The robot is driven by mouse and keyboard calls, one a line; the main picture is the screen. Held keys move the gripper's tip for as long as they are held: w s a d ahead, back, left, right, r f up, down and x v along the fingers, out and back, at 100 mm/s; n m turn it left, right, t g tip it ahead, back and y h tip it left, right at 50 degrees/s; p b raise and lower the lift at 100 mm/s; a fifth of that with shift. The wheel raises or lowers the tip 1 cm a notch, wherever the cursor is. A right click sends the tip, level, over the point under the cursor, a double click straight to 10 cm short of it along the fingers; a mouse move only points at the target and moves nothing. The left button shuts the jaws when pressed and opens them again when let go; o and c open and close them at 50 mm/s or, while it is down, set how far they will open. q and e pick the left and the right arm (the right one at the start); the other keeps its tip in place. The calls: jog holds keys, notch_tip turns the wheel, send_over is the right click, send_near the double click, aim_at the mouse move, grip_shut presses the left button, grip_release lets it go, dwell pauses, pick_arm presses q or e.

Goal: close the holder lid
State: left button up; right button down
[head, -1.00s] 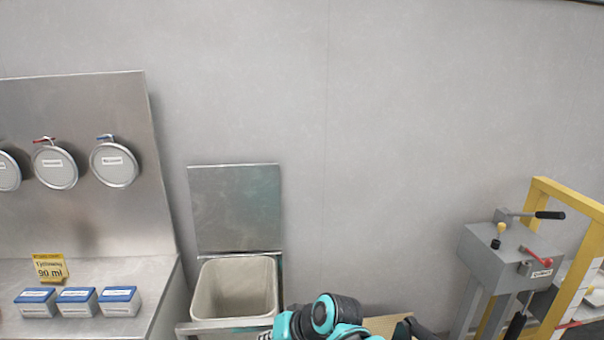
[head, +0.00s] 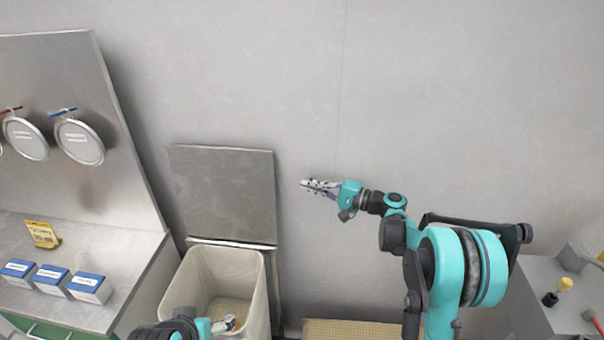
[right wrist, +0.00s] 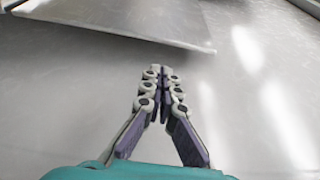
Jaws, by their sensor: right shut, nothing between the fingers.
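The holder lid (head: 222,195) is a flat grey metal panel. It stands raised, nearly upright, behind the open holder (head: 258,295), a cream bin with some grainy stuff at its bottom. My right gripper (head: 305,184) is shut and empty, to the right of the lid and apart from it, near the wall. In the right wrist view the closed fingertips (right wrist: 161,70) point toward a metal panel edge, which looks like the lid (right wrist: 120,22). My left gripper (head: 229,323) shows in part at the bottom, over the bin's front; its jaws are too small to judge.
A grey lever box (head: 560,285) is at the right. The wall between lid and right arm is clear.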

jog(key=b+x, duration=0.2)
jog(key=x, duration=0.7)
jog(key=shift+a, duration=0.3)
jog(key=shift+s, duration=0.1)
